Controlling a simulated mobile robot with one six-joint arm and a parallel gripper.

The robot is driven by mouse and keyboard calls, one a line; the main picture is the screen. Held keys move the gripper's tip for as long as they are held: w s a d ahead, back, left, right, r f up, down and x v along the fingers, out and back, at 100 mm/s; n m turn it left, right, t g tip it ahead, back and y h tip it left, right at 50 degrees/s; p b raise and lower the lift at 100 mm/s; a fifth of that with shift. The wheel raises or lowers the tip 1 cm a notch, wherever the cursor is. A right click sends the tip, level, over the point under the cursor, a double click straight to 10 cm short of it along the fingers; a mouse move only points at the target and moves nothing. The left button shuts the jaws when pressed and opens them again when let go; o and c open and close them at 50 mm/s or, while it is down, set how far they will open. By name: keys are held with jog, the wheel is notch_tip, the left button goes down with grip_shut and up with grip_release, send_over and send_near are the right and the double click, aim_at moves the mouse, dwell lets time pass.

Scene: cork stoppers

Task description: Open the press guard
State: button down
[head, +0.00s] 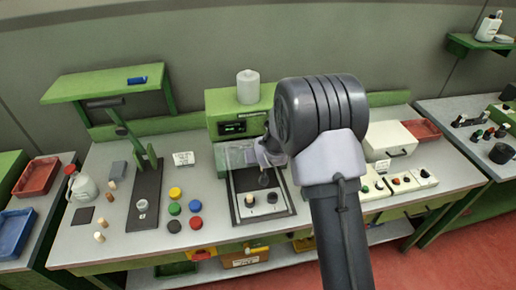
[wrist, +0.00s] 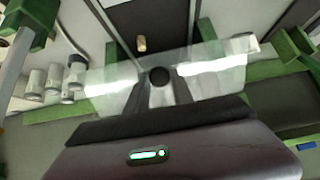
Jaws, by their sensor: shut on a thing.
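The green press (head: 222,116) with a small lit display stands at the middle of the bench. Its clear guard panel (head: 238,156) hangs at the press front and also shows in the wrist view (wrist: 110,90) as a see-through sheet across the middle. My gripper (head: 262,157) is at the guard's right part in the head view, with the arm covering much of that side. In the wrist view my gripper (wrist: 158,82) is shut on a dark round knob (wrist: 158,75) at the guard. How far the guard is tilted is hard to tell.
A cork (head: 249,199) and a black round piece (head: 272,197) are on the plate before the press. Coloured discs (head: 175,208) lie to the left. A white box (head: 393,139) and a control panel (head: 397,182) are to the right.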

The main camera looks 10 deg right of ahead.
jog(key=r+g+p, duration=0.2)
jog(key=shift+w+r+g, duration=0.2)
jog(key=shift+r+g, duration=0.1)
jog(key=shift+r, duration=0.1)
jog(key=shift+w+r, duration=0.25)
jog(key=shift+r, duration=0.65)
jog(key=shift+w+r, duration=0.25)
jog(key=shift+r, duration=0.2)
jog(key=c, duration=1.6)
grip_release()
jog(key=shift+w+f, duration=0.1)
jog(key=shift+f, duration=0.05)
jog(key=o, duration=0.5)
jog(key=v, duration=1.7)
jog(key=shift+s+p, duration=0.3)
jog(key=shift+p, duration=0.1)
